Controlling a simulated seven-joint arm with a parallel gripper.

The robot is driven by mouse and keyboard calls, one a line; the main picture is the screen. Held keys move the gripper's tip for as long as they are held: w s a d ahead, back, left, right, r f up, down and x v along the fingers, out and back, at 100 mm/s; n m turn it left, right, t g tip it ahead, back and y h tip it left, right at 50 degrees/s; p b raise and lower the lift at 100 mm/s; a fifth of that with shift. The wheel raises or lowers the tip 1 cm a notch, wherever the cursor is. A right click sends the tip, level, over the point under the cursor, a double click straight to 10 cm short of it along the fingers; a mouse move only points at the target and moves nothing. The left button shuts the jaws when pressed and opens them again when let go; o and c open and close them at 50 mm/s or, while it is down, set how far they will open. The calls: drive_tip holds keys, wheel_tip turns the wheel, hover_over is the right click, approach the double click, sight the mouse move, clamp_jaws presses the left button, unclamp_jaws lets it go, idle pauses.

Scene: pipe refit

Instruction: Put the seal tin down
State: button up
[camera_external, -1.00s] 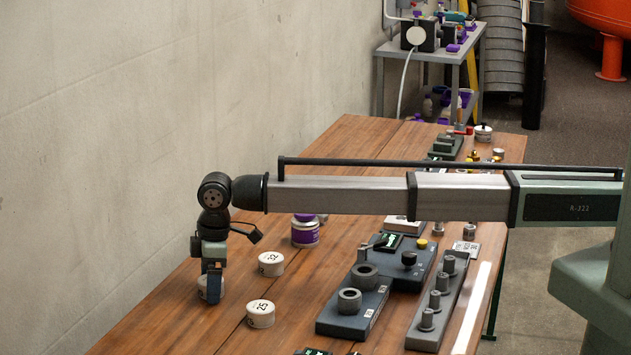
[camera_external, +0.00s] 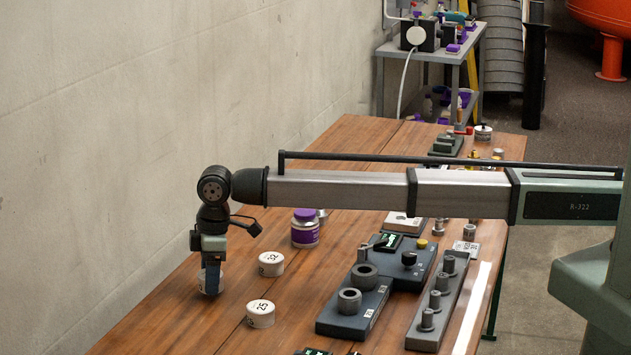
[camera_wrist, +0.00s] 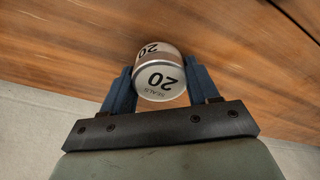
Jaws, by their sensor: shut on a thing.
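The seal tin (camera_wrist: 160,80) is a small round tin with a white lid marked 20 and SEALS. In the wrist view it sits between the two blue fingers of my gripper (camera_wrist: 158,72), which is shut on it. In the external view the tin (camera_external: 205,283) is partly hidden by a finger, at the left side of the wooden bench (camera_external: 185,325). It is at or just above the bench top; I cannot tell whether it touches. Two similar white tins, one marked 25 (camera_external: 260,314) and one marked 32 (camera_external: 271,264), stand to its right.
A purple-and-white jar (camera_external: 305,229) stands behind the tins. Dark fixture blocks with grey rings (camera_external: 350,301) and a grey rail of pegs (camera_external: 428,318) lie to the right. The wall (camera_external: 90,150) runs along the bench's left. Bare wood lies around the held tin.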

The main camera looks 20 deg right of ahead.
wheel_tip(320, 180, up, 7)
drive_tip(key=shift+w+d+r, duration=0.3)
drive_tip(key=shift+w+r, duration=0.25)
drive_tip(key=shift+r, duration=0.1)
drive_tip(key=m, duration=0.2)
hover_over(232, 251)
drive_tip(key=shift+s+d+f+n, duration=0.15)
drive_tip(key=shift+f+n, duration=0.5)
drive_tip(key=shift+f, duration=1.75)
drive_tip(key=shift+w+d+f+n, duration=0.1)
drive_tip(key=shift+f+n, duration=0.55)
drive_tip(key=shift+f, duration=1.7)
drive_tip(key=shift+f, duration=0.1)
drive_tip(key=o, duration=1.1)
drive_tip(key=shift+c, duration=0.2)
